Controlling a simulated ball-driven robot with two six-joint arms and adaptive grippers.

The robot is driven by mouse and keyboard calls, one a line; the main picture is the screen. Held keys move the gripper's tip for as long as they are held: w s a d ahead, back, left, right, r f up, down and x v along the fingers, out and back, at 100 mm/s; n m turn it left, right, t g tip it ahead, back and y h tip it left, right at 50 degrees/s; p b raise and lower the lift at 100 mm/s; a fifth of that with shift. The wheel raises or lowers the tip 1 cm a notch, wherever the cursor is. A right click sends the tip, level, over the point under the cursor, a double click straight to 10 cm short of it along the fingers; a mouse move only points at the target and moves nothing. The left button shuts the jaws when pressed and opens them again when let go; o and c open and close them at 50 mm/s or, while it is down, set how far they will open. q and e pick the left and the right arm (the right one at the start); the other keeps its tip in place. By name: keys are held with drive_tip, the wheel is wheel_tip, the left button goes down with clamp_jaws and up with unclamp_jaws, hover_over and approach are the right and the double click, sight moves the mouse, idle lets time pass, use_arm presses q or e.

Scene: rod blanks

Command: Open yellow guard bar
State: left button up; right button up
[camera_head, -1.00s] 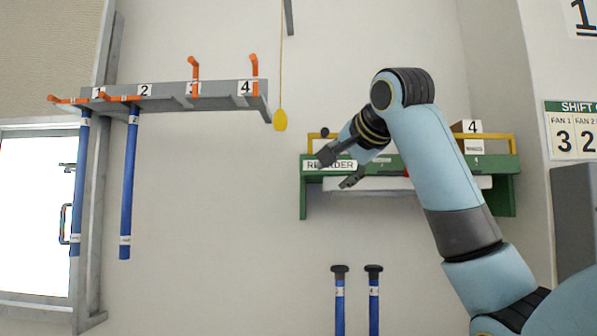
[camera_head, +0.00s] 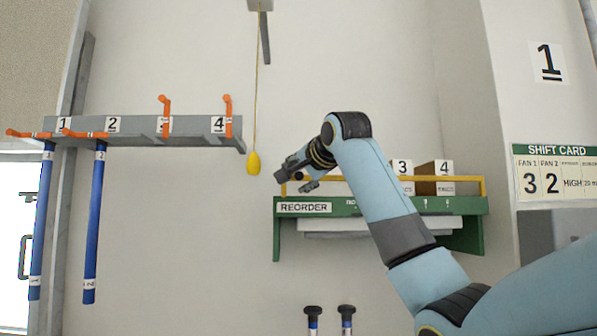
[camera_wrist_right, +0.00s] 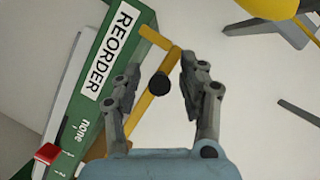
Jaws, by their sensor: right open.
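The yellow guard bar (camera_head: 462,181) runs level along the front of the green REORDER shelf (camera_head: 283,230), in front of numbered boxes. My arm covers part of it. My right gripper (camera_head: 293,180) is open at the bar's left end. In the right wrist view, my right gripper (camera_wrist_right: 160,68) has its fingers spread either side of a black round knob (camera_wrist_right: 160,85). The knob lies beside the yellow guard bar (camera_wrist_right: 152,102); I cannot tell whether a finger touches either. My left gripper is not in view.
A yellow pull (camera_head: 253,162) hangs on a cord just left of my right gripper, and shows close by in the wrist view (camera_wrist_right: 268,8). A grey rack (camera_head: 150,127) with orange hooks holds blue rods (camera_head: 93,220). Two dark-capped rods (camera_head: 346,312) stand below.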

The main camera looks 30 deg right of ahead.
drive_tip(key=shift+w, duration=0.1)
clamp_jaws()
drive_tip(key=shift+f, duration=0.1)
